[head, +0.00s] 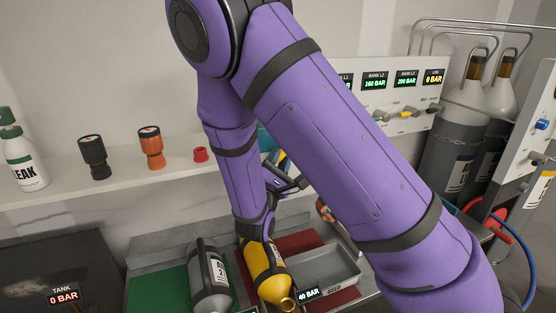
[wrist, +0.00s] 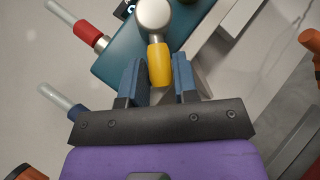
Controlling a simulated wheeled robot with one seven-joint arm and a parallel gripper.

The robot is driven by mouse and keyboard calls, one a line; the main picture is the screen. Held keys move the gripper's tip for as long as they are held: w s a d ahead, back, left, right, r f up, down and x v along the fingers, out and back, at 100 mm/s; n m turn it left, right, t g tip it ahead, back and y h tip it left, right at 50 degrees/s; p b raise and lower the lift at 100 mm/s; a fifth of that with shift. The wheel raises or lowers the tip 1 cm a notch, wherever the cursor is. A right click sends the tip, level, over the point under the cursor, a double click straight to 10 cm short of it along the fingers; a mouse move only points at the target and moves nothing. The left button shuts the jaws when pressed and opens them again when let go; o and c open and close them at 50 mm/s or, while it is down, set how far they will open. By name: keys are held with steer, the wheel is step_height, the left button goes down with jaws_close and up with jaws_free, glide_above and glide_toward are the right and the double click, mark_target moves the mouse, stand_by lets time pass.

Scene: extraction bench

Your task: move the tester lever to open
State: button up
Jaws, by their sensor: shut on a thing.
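The tester is a teal box (wrist: 118,58) in the wrist view. Its lever has a pale round hub (wrist: 153,14) and a short metal stem with a yellow grip (wrist: 159,62). The grip points toward the palm of my gripper (wrist: 158,78). The two blue-grey fingers stand on either side of the yellow grip, and my gripper is shut on it. In the head view my arm covers most of the tester; only a teal sliver (head: 265,140) shows. My gripper (head: 287,184) is partly hidden there, and the lever cannot be made out.
Clear tubes with red (wrist: 87,34) and blue (wrist: 75,109) fittings stick out beside the tester. Below my arm are a grey cylinder (head: 207,280), a yellow cylinder (head: 262,272) and a grey tray (head: 335,268). The shelf (head: 120,185) holds a bottle and small coloured parts.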

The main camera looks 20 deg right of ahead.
steer(key=o, duration=0.9)
steer(key=shift+s, duration=0.1)
steer(key=v, duration=1)
steer(key=shift+s+a+f, duration=0.15)
steer(key=shift+s+a, duration=0.05)
steer(key=shift+s, duration=0.05)
